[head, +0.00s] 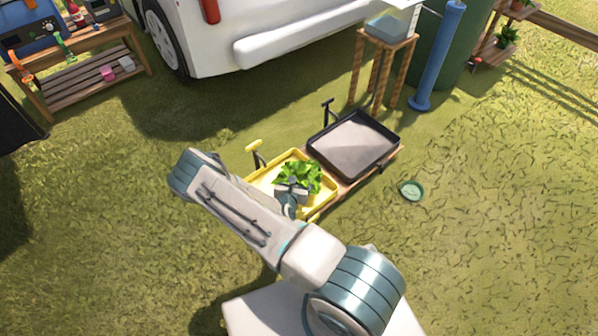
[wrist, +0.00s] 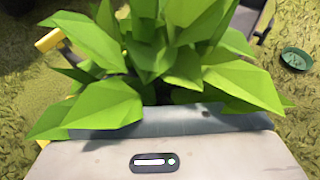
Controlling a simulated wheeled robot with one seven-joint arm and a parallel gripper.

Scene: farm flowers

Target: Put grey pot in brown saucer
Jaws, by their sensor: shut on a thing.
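A leafy green plant (head: 302,174) is at my gripper (head: 291,190), over the yellow tray. Its leaves (wrist: 95,108) fill much of the wrist view and hide the fingertips. My gripper is shut on the potted plant. The pot under the leaves is hidden, so I cannot make out its colour or whether it touches the tray. I make out no brown saucer. A small round green dish (head: 412,191) lies on the grass at the right, and it also shows in the wrist view (wrist: 296,59).
The yellow tray (head: 262,181) and a black tray (head: 354,143) stand side by side on a wooden base. A wooden stand (head: 385,42) with a clear tank and a blue post (head: 437,58) are behind. A white vehicle (head: 235,35) is at the back.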

